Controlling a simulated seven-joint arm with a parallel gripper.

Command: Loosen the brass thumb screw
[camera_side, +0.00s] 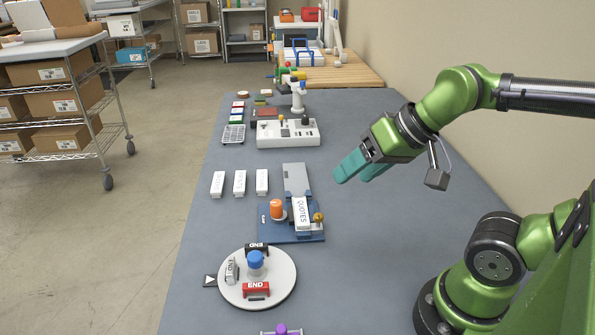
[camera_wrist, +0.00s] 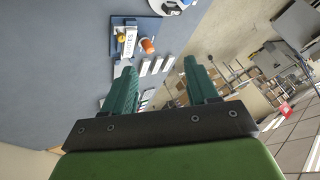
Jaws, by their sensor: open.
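The brass thumb screw (camera_side: 318,217) stands at the right side of a blue base plate (camera_side: 290,237), beside a white block marked QUOTES (camera_side: 301,213). An orange knob (camera_side: 277,209) is on the plate's left side. In the wrist view the brass screw (camera_wrist: 121,38) and the orange knob (camera_wrist: 147,46) show near the top. My gripper (camera_side: 357,174), with teal fingers, is in the air above and to the right of the blue fixture, apart from the screw. The fingers are spread with nothing between them, also in the wrist view (camera_wrist: 160,68).
A round turntable (camera_side: 286,291) with a blue knob and END blocks is in front of the fixture. Several white blocks (camera_side: 239,183) lie to its left. A white console (camera_side: 285,138) stands behind. The table is clear right of the fixture.

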